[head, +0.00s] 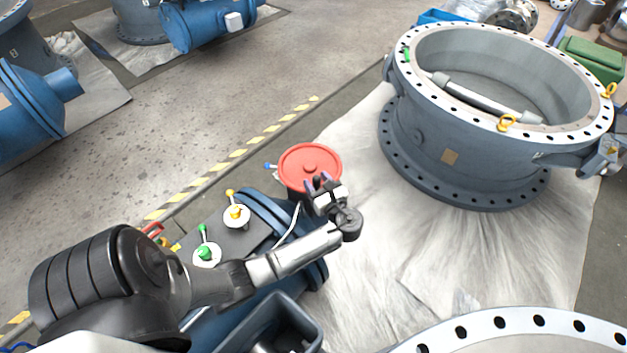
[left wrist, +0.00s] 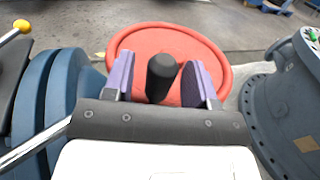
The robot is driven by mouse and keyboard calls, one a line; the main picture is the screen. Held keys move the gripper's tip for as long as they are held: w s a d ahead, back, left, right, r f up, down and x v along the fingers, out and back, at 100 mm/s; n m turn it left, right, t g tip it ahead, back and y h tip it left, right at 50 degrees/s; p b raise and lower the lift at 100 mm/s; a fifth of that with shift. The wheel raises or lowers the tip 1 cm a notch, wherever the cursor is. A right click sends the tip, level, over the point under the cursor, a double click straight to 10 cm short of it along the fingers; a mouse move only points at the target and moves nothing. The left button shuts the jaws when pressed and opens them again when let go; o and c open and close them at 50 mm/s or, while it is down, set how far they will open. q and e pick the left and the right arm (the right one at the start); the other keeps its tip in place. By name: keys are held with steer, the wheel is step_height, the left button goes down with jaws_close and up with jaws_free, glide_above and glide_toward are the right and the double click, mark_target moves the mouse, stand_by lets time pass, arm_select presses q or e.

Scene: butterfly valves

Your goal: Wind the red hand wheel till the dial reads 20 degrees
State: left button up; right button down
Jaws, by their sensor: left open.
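The red hand wheel (head: 309,163) stands at the end of the blue actuator (head: 262,216) in the middle of the head view. In the left wrist view the wheel (left wrist: 206,48) fills the upper middle. Its black crank handle (left wrist: 161,77) stands up between the purple fingers of my left gripper (left wrist: 164,80), with a gap on each side. In the head view my left gripper (head: 322,184) is at the wheel's near right edge. It is open. I see no readable dial. My right gripper is not in view.
Yellow (head: 236,213) and green (head: 205,250) knobbed levers stand on the actuator left of the wheel. A large grey flanged valve body (head: 470,150) stands at the right on a pale sheet. A dark open bin (head: 290,318) is at the lower middle.

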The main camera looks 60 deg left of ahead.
arm_select(q)
steer(key=shift+a, duration=1.1)
steer(key=shift+c, duration=0.5)
jaws_close()
